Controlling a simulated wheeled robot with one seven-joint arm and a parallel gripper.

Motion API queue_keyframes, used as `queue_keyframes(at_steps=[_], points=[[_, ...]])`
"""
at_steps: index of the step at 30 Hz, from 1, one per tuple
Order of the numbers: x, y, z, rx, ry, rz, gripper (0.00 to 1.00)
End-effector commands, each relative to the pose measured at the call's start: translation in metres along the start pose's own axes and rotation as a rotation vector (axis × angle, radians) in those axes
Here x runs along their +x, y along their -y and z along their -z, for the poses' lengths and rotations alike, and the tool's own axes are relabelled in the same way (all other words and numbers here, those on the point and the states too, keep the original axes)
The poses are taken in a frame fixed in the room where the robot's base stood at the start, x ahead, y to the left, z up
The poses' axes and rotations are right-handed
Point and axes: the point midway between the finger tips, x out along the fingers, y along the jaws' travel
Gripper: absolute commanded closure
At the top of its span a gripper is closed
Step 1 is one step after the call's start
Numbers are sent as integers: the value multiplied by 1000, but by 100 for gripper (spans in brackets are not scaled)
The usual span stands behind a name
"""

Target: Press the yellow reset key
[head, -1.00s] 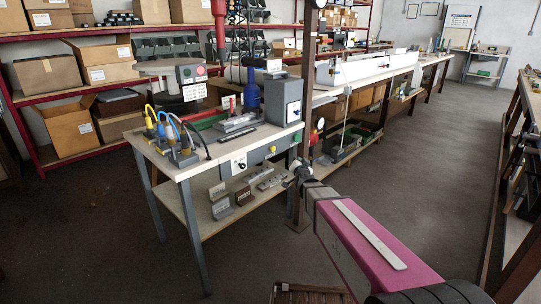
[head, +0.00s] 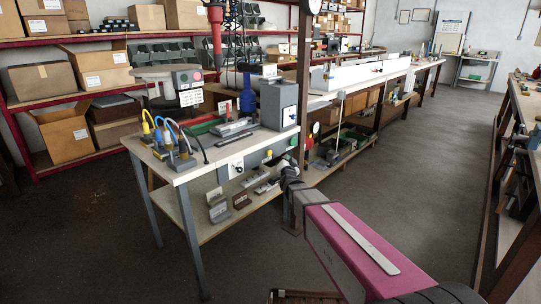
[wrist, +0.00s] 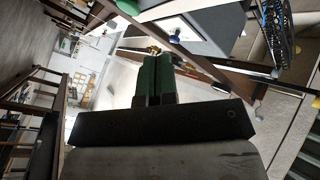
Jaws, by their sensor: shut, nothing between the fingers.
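A small yellow key (head: 268,154) sits on the grey panel along the front edge of the near bench. It is between a white plate with a black knob and a green button. My arm reaches toward this panel from the lower right, and its wrist end is just right of and below the yellow key, apart from it in the picture. My gripper's fingers are not clearly seen in the head view. In the wrist view my gripper (wrist: 152,62) shows two green fingers closed together and empty. I cannot make out the yellow key there.
The white plate with the knob (head: 236,168) and the green button (head: 293,142) flank the key. A brown post (head: 303,100) stands close by the arm. A lower shelf (head: 205,226) holds small grey blocks. The floor aisle to the right is clear.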

Motion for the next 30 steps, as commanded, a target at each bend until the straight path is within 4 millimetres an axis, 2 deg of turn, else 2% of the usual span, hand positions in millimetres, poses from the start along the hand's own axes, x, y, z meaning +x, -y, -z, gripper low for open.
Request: queue_keyframes(at_steps=[3, 12, 19, 30], points=[[14, 8, -10, 1, 0, 0, 100], [37, 25, -26, 0, 0, 0, 100], [43, 31, -32, 1, 0, 0, 100], [44, 32, -32, 0, 0, -1, 100]])
